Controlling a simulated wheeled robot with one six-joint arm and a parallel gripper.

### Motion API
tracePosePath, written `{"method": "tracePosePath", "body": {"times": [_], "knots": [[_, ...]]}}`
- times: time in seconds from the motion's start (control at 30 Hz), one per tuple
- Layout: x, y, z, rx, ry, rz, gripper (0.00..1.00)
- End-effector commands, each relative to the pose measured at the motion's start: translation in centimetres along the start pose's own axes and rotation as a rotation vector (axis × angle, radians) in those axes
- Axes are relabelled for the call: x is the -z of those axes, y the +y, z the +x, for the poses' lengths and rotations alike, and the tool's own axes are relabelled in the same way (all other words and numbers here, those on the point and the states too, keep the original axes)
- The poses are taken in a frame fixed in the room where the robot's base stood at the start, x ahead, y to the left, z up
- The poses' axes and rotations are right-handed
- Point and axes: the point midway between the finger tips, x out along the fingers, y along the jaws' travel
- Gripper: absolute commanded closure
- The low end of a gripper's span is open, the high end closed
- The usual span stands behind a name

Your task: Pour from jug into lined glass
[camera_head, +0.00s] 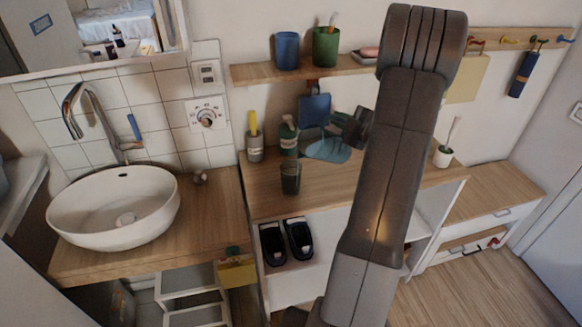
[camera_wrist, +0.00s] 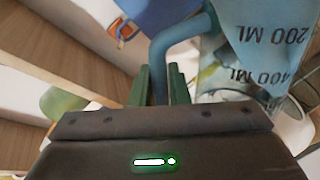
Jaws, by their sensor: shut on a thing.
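My gripper (camera_wrist: 161,88) is shut on the blue handle of a clear measuring jug (camera_wrist: 262,62), with the green fingers on either side of the handle. The jug's 200 ML and 400 ML marks read upside down in the wrist view. In the head view the bluish jug (camera_head: 328,150) shows just left of my gripper (camera_head: 345,122), above the wooden counter; its exact tilt is hard to tell. A dark glass (camera_head: 290,177) stands upright at the counter's front edge, left of and lower in the picture than the jug. Its line and contents are too small to make out.
A bottle (camera_head: 288,137) and a grey holder with a yellow top (camera_head: 255,146) stand behind the glass. A blue item (camera_head: 314,108) hangs beneath the shelf (camera_head: 262,73). A white basin (camera_head: 115,208) is left. A white cup (camera_head: 443,156) stands right.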

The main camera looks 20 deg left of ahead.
Motion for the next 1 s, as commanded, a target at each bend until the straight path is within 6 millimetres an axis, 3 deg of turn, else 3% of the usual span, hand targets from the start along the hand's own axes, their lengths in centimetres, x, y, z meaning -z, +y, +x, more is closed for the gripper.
{"method": "tracePosePath", "body": {"times": [1.0], "knots": [[0.57, 0.22, -0.05, 0.0, -0.007, -0.034, 1.0]]}}
